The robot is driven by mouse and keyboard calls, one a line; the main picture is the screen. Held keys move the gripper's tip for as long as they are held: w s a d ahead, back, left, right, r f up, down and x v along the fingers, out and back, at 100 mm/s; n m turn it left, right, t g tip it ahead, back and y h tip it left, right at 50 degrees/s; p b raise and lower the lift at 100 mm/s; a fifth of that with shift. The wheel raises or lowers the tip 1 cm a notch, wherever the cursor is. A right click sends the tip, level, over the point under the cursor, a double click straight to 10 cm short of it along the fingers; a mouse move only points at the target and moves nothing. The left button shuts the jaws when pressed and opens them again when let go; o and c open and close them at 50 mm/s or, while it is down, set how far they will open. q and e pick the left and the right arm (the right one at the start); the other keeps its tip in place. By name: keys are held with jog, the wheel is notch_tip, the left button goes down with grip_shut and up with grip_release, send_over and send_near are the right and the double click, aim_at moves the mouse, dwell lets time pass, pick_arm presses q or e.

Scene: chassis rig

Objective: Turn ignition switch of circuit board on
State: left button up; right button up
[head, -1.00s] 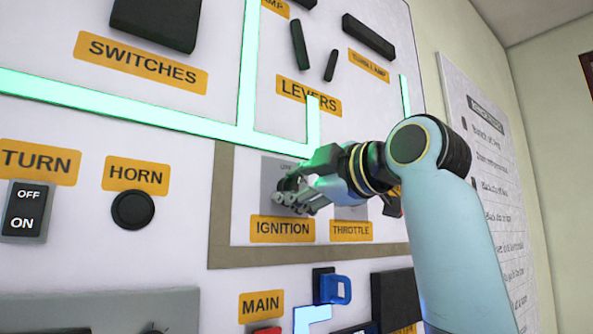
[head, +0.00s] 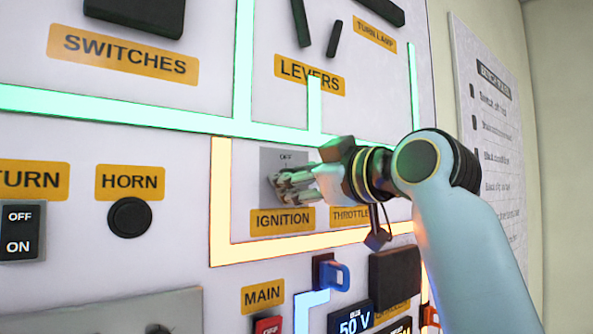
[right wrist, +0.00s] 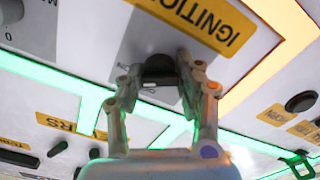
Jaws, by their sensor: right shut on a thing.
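The ignition switch is a dark knob (right wrist: 159,68) on a grey plate (head: 270,163) above the orange IGNITION label (head: 283,221). My right gripper (head: 280,186) is at the switch in the head view and covers most of the knob. In the right wrist view, the fingers of my right gripper (right wrist: 160,80) are closed around the knob, one on each side. The border strip (head: 222,200) around the ignition and throttle section glows warm yellow-orange. My left gripper is not in view.
The HORN button (head: 130,217) and an OFF/ON rocker (head: 20,231) lie to the left. Below are a blue handle (head: 335,276), a red switch (head: 267,326) and a display reading 50 V (head: 350,321).

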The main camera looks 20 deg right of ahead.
jog(key=shift+f, duration=0.1)
dwell(0.3)
jog(key=o, duration=1.1)
jog(key=v, duration=0.7)
jog(key=shift+s, duration=0.2)
